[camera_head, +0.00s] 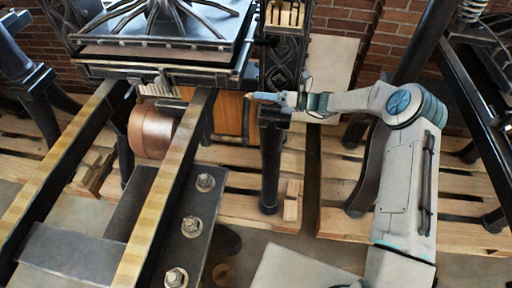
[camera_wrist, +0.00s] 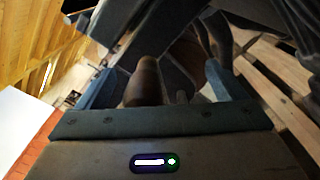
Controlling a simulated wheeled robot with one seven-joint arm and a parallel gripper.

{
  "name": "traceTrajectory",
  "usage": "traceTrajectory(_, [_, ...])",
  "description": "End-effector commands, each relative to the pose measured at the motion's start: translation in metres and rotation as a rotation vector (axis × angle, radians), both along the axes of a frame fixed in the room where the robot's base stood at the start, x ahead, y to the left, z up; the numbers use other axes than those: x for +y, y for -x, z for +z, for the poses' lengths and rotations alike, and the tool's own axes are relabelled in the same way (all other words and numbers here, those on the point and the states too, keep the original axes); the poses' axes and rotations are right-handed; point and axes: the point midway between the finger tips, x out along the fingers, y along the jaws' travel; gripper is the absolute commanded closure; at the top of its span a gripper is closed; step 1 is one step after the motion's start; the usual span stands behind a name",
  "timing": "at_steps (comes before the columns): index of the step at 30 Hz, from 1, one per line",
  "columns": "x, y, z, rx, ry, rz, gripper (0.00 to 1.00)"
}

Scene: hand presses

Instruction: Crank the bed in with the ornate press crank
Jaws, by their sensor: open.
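The ornate press (camera_head: 285,60) stands at upper centre, with a patterned black column and a spoked iron top. Its crank handle, a brown wooden grip, shows between my fingers in the wrist view (camera_wrist: 145,82), nearer the left finger; its tip appears beside my fingertips in the head view (camera_head: 249,96). My gripper (camera_head: 284,98) is open and reaches in from the right; its fingers also show in the wrist view (camera_wrist: 165,85). The handle lies in the gap and contact cannot be made out. The crank's arm is mostly hidden. The bed (camera_head: 150,58) sits under the spoked top.
Two long rails (camera_head: 170,190) run from the press toward the lower left. A copper drum (camera_head: 152,130) hangs between them. A black post (camera_head: 270,165) stands just below my gripper. Wooden pallets (camera_head: 340,205) cover the floor, and another press stands at the right edge.

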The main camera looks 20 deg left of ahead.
Motion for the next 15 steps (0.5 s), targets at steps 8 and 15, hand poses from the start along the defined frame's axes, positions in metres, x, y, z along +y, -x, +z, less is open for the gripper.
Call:
traceTrajectory(8, [-0.008,-0.002,0.001,0.000,0.000,0.001,0.09])
traceTrajectory(15, [-0.029,-0.006,0.002,0.000,-0.001,0.001,0.09])
